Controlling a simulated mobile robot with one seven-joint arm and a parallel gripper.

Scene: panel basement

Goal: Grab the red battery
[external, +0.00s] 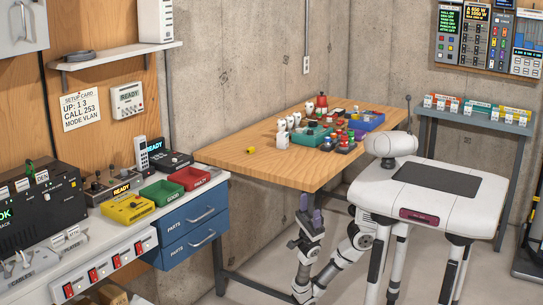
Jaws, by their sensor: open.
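I cannot pick out the red battery for certain. Several small red items stand among the clutter on the wooden table (240,165), including a red object (321,101) at the back and a red-topped piece (344,146) near the front right of the group. They are too small to identify. My gripper (311,208), with purple fingertips, points upward in front of the table, below the tabletop's level in the picture. It is open and empty, apart from all the items.
A teal tray (311,138) and a blue tray (374,122) hold small parts. A yellow piece (251,150) lies alone on the left. The table's front left is mostly clear. A white workbench with red (192,179) and green (161,191) bins stands at left.

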